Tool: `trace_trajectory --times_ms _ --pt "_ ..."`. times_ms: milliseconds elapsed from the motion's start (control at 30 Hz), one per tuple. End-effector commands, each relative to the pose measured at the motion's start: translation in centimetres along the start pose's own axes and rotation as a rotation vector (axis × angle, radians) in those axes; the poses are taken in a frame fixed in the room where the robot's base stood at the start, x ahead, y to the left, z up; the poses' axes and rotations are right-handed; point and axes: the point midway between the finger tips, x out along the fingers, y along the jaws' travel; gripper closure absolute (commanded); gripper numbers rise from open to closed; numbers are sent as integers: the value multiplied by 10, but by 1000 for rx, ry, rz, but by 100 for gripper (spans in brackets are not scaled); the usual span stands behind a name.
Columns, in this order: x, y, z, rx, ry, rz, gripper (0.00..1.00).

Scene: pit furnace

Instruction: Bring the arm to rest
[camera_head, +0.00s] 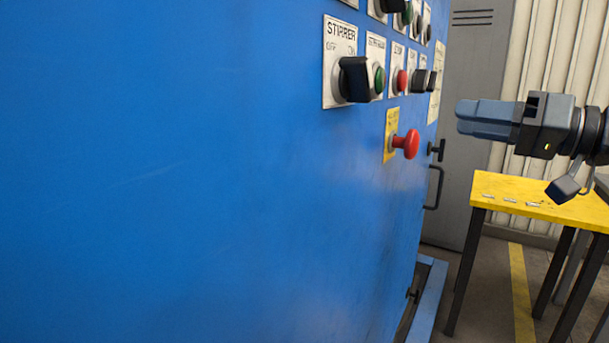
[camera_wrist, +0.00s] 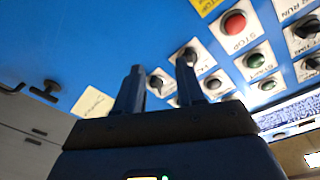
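My gripper (camera_head: 468,118) is at the right of the head view, pointing left toward the blue control panel (camera_head: 200,200). A gap shows between its tips and the panel's right edge in that view. In the wrist view my gripper (camera_wrist: 160,72) has its two fingers apart with nothing held between them. Panel knobs show behind the fingertips there; I cannot tell the exact distance to them. My arm runs out of the head view at the right edge.
The panel carries a black STIRRER switch (camera_head: 354,79), a red mushroom button (camera_head: 407,144) and several other knobs. The wrist view shows a red STOP button (camera_wrist: 234,22) and a green START button (camera_wrist: 255,60). A yellow-topped table (camera_head: 500,190) stands below my gripper.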

Motion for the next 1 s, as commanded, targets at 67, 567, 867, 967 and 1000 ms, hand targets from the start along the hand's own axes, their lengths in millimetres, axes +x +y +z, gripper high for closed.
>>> trace_trajectory --times_ms 67,567,867,967,1000 --pt "5 23 34 53 37 49 62" --pt "-20 101 241 189 213 427 62" --pt "-75 92 357 145 233 654 62" --pt "-98 80 389 110 225 721 62" --pt "-107 74 401 93 221 746 62"
